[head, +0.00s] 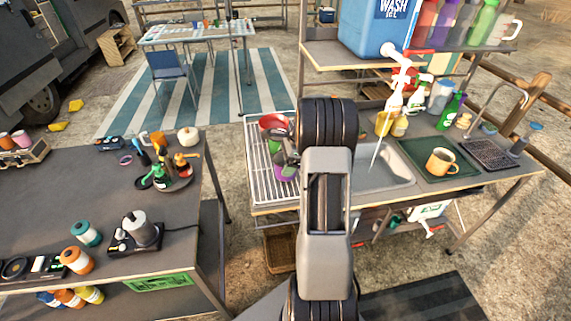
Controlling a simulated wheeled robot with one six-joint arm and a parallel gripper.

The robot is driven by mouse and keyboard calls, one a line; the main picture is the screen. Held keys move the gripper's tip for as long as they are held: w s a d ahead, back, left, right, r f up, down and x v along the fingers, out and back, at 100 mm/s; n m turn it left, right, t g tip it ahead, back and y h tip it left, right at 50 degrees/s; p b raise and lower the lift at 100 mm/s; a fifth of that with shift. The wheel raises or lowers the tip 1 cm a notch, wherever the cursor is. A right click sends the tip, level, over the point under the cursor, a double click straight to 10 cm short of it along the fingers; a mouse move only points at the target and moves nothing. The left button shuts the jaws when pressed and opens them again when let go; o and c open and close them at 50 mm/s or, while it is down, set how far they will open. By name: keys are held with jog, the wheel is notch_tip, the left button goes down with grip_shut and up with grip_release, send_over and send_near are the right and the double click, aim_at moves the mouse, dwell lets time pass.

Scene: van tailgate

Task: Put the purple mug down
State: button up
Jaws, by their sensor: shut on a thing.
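The purple mug (284,172) shows at the right side of the white wire drying rack (262,185), partly hidden by my gripper and arm. My gripper (283,162) is over the rack and is shut on the purple mug. I cannot tell whether the mug's base touches the rack or hangs just above it. A red bowl (272,121) and a green item (274,144) are on the back part of the rack, close behind my gripper. The front left part of the rack is bare.
My arm hides part of the counter. Right of it are a sink basin (386,176), a dark green mat (420,160) with an orange mug (441,161), and several bottles. A blue water container (372,25) stands on the shelf behind. A cluttered workbench (70,210) is at left.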

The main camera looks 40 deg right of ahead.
jog(key=shift+f, duration=0.8)
jog(key=shift+d, duration=0.1)
jog(key=shift+f, duration=0.15)
jog(key=o, duration=0.7)
